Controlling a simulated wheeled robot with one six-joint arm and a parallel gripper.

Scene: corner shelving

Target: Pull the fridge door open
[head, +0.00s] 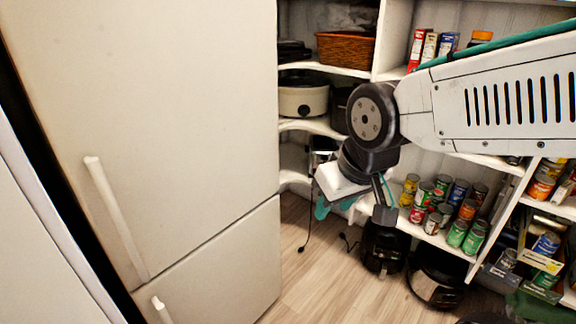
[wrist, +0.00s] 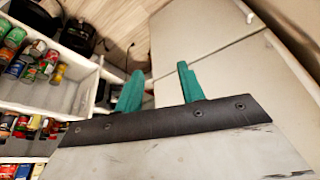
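The fridge (head: 150,110) fills the left of the head view, pale and upright. Its upper door looks shut, with a long white handle (head: 115,215) near its left edge. A lower door (head: 235,275) has its own handle (head: 161,308) at the bottom of the picture. My gripper (head: 323,207) is right of the fridge, in front of the shelves and well apart from both handles. In the wrist view, the two teal fingers of my gripper (wrist: 157,84) stand apart with nothing between them. The fridge (wrist: 190,28) is beyond them, at the upper right.
Corner shelves hold a wicker basket (head: 345,49), a white slow cooker (head: 303,98) and several cans (head: 432,205). Dark appliances (head: 384,247) stand on the floor below. The wooden floor (head: 318,285) is clear between them and the fridge.

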